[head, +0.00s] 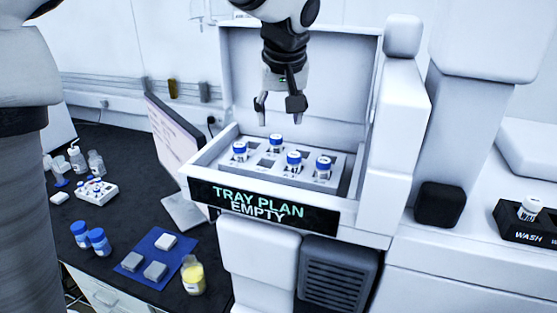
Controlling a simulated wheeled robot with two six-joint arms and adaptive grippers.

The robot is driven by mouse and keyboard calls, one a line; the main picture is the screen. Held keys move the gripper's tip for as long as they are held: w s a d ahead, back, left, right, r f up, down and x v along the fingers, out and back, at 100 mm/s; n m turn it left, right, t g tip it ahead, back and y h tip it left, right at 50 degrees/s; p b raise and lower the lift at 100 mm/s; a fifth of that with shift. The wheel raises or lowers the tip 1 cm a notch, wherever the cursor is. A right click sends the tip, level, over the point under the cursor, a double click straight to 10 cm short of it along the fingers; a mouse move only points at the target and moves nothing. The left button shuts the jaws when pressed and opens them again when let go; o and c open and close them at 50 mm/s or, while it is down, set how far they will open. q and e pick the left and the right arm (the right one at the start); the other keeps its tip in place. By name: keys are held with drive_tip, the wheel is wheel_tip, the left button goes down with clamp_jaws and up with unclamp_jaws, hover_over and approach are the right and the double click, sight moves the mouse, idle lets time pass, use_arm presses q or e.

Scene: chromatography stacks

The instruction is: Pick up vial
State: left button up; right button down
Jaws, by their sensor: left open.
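Several vials with blue caps stand upright in a grey tray (262,170) inside the white instrument's open bay. One is at the back (276,142), one at the left (240,151), one in the middle (293,162) and one at the right (323,167). Some tray slots look empty. My left gripper (279,108) points down above the back of the tray, open and empty, with its fingers apart and clear of the vials. My right gripper is not seen.
Left, a monitor (172,145), a small vial rack (97,191), two blue-capped bottles (90,238), a blue mat (181,258) and a yellow bottle (193,276) occupy the dark bench. A black wash block (515,228) stands right.

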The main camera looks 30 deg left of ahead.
sight(276, 137)
use_arm(q)
drive_tip(key=shift+s+a+f+b, duration=0.15)
drive_tip(key=shift+f+b, duration=0.15)
drive_tip(key=shift+f, duration=0.2)
drive_tip(key=shift+w+f, duration=0.1)
drive_tip(key=shift+w, duration=0.15)
drive_tip(key=p+x, duration=0.1)
drive_tip(key=x, duration=0.1)
drive_tip(key=p+x, duration=0.1)
drive_tip(key=x, duration=0.1)
drive_tip(key=shift+w+a+f, duration=0.2)
drive_tip(key=shift+w+a, duration=0.1)
drive_tip(key=shift+w, duration=0.15)
drive_tip(key=shift+s+a+f, duration=0.1)
drive_tip(key=shift+a+f, duration=0.05)
drive_tip(key=shift+f, duration=0.1)
drive_tip(key=shift+s, duration=0.25)
drive_tip(key=shift+w, duration=0.15)
drive_tip(key=c, duration=1)
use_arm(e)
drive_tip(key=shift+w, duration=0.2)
